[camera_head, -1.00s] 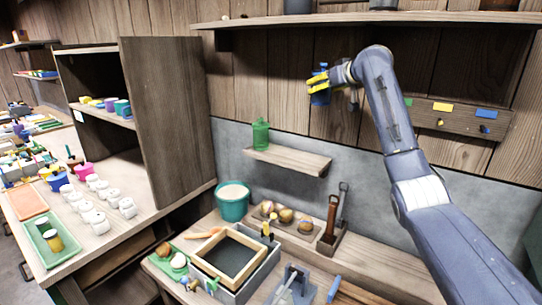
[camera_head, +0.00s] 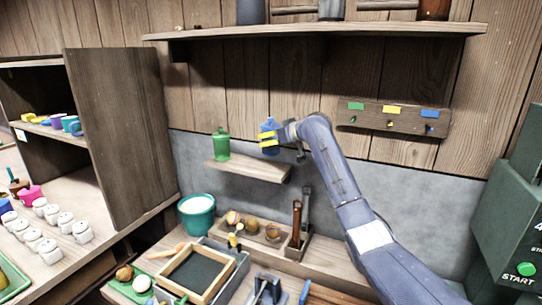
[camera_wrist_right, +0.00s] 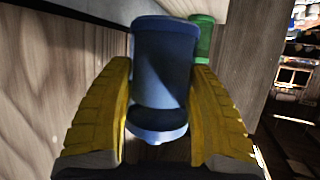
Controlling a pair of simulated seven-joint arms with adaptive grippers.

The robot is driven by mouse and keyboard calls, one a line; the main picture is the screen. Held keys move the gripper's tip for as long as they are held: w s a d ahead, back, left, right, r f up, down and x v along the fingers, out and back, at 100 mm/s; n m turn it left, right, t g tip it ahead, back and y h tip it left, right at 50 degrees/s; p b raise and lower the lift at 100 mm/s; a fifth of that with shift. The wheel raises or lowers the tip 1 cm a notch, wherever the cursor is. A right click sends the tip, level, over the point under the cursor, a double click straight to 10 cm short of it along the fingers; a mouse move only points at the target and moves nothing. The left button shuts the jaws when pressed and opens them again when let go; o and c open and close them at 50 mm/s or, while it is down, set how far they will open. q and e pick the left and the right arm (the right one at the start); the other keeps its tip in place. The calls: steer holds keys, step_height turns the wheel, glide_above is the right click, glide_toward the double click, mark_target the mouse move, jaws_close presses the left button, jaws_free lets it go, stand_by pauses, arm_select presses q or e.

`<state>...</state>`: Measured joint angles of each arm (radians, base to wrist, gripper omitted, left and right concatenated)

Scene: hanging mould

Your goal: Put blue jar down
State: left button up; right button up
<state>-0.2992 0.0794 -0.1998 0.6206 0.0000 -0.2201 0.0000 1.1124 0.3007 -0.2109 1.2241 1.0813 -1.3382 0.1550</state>
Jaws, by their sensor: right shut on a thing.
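The blue jar (camera_head: 267,130) is held upright between the yellow fingers of my right gripper (camera_head: 268,141). In the right wrist view the blue jar (camera_wrist_right: 162,75) sits between the two yellow fingers of the gripper (camera_wrist_right: 160,120). The jar is over the right part of the small wooden shelf (camera_head: 240,169); I cannot tell whether its base touches the shelf. The green jar (camera_head: 221,145) stands on that shelf to the left, and it also shows behind the blue jar in the right wrist view (camera_wrist_right: 203,38). My left gripper does not show.
A long upper shelf (camera_head: 330,30) with vessels runs above. A peg board (camera_head: 394,117) with green, yellow and blue tags is on the wall at right. Below are a teal bucket (camera_head: 197,213) and a wooden frame (camera_head: 198,273). A green machine (camera_head: 512,220) stands far right.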

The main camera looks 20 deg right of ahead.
mark_target(276, 153)
steer(key=shift+f, duration=3.2)
steer(key=shift+f, duration=0.1)
steer(key=o, duration=1.5)
steer(key=shift+f, duration=0.1)
steer(key=shift+c, duration=0.2)
steer(key=shift+s+d+r, duration=0.1)
steer(key=shift+r, duration=0.1)
steer(key=v, duration=1.1)
steer(key=shift+s+r, duration=0.15)
steer(key=shift+s, duration=0.2)
steer(key=shift+d, duration=0.1)
